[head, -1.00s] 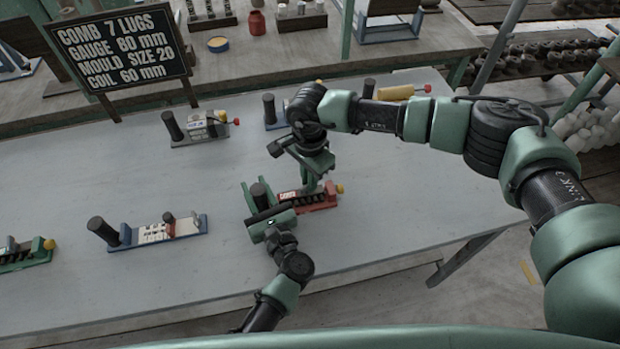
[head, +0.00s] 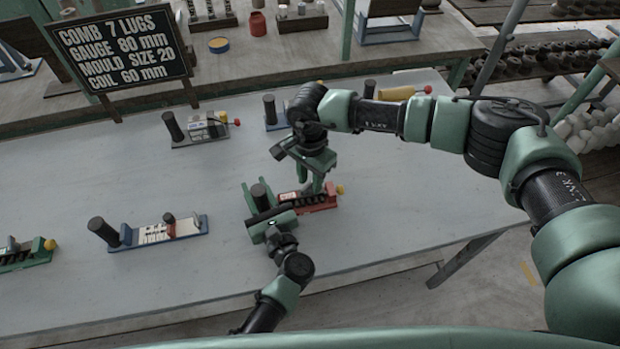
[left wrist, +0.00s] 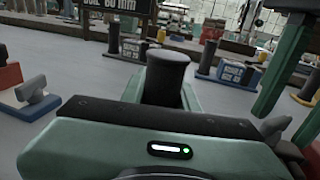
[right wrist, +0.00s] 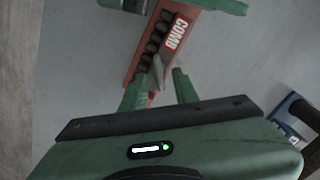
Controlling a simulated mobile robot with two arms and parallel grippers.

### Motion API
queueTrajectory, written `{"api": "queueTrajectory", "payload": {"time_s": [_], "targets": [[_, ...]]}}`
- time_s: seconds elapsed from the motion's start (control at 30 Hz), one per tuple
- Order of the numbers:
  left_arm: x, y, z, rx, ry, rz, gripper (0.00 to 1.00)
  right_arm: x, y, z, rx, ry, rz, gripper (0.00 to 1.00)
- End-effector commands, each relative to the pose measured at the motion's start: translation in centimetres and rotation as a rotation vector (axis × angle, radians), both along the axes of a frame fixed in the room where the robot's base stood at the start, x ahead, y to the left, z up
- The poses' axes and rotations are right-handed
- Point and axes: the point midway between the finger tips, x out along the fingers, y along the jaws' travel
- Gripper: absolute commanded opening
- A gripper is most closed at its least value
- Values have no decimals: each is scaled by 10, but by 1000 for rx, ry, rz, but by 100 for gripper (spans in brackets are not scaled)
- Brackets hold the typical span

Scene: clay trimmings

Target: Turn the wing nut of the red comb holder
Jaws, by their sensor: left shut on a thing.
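The red comb holder (head: 322,203) lies on the grey table with a row of dark lugs, a red COMB label and a yellow knob at its right end. My left gripper (head: 258,188) is shut on its black upright handle (left wrist: 166,76). The grey wing nut (right wrist: 158,72) shows beside the dark lugs in the right wrist view. My right gripper (right wrist: 156,88) is open, with its fingers on either side of the wing nut; I cannot tell whether they touch it. In the head view the right gripper (head: 311,184) hides the wing nut.
A blue holder (head: 190,229) and a green holder (head: 22,260) lie to the left. A grey holder (head: 195,137) lies farther back. A black sign (head: 118,48) stands at the table's back. The table's front and right are mostly clear.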

Motion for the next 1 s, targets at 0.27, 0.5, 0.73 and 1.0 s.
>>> {"api": "queueTrajectory", "payload": {"time_s": [0.27,0.5,0.73,1.0], "targets": [[0,0,0,1,2,0,0,0,0,4,1,1,-1,30],[0,0,0,1,2,0,0,1,0,45,2,-2,0,30],[0,0,0,2,1,-1,0,0,0,92,2,-2,0,30],[0,0,0,1,0,-1,0,0,0,118,0,0,-1,30]]}}
